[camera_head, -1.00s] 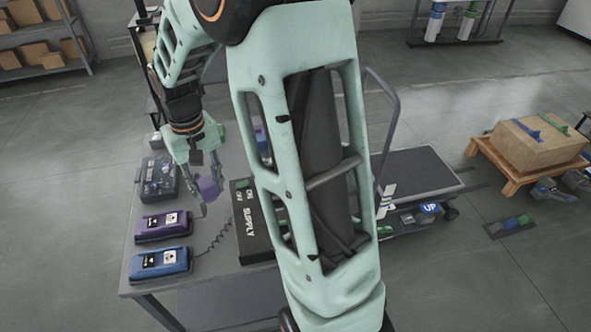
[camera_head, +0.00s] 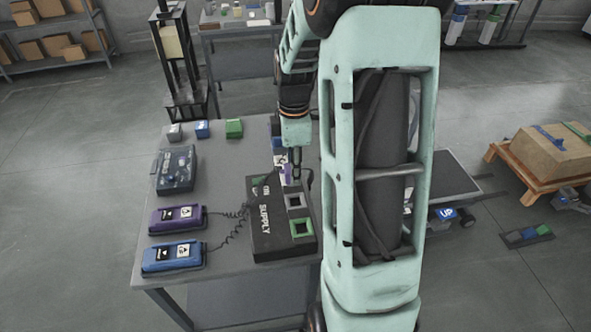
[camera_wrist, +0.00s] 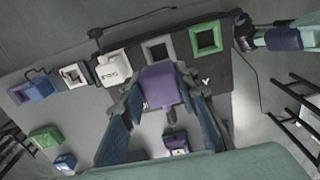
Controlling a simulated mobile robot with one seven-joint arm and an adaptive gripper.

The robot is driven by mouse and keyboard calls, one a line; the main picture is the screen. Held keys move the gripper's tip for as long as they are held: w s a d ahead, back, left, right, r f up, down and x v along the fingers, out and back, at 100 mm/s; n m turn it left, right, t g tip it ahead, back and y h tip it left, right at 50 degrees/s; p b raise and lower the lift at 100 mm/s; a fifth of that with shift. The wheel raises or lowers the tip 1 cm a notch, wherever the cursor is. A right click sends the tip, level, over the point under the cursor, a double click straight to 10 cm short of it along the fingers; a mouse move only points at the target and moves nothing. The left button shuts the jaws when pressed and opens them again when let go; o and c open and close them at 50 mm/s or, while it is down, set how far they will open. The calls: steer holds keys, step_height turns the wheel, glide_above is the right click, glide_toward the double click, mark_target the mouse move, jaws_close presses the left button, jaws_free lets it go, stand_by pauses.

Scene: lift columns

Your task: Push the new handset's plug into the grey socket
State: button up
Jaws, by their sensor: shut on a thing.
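My gripper (camera_head: 288,175) is over the far end of the dark supply box (camera_head: 270,243). In the wrist view my gripper (camera_wrist: 160,95) is shut on a purple plug (camera_wrist: 160,86), held between its two fingers. The grey socket (camera_wrist: 157,50) lies just beyond the plug and looks open and empty; it also shows in the head view (camera_head: 295,200). The plug looks apart from it, though its height is unclear. The purple handset (camera_head: 178,217) lies left of the box, with a coiled cord running toward the box.
A green socket (camera_head: 301,227) is at the box's near end. A white block (camera_wrist: 113,68) sits beside the grey socket. A blue handset (camera_head: 172,257), a dark case (camera_head: 176,169) and small blocks, one green (camera_head: 234,128), stand on the table.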

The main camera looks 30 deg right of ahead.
steer(key=shift+d+f, duration=0.15)
steer(key=shift+f, duration=0.05)
steer(key=shift+f+b, duration=2.55)
steer(key=shift+f, duration=0.75)
steer(key=shift+s+d, duration=0.1)
steer(key=shift+d, duration=0.1)
steer(key=shift+f+b, duration=0.5)
steer(key=shift+f, duration=0.5)
steer(key=shift+r, duration=0.1)
steer(key=o, duration=1.3)
steer(key=shift+o, duration=0.2)
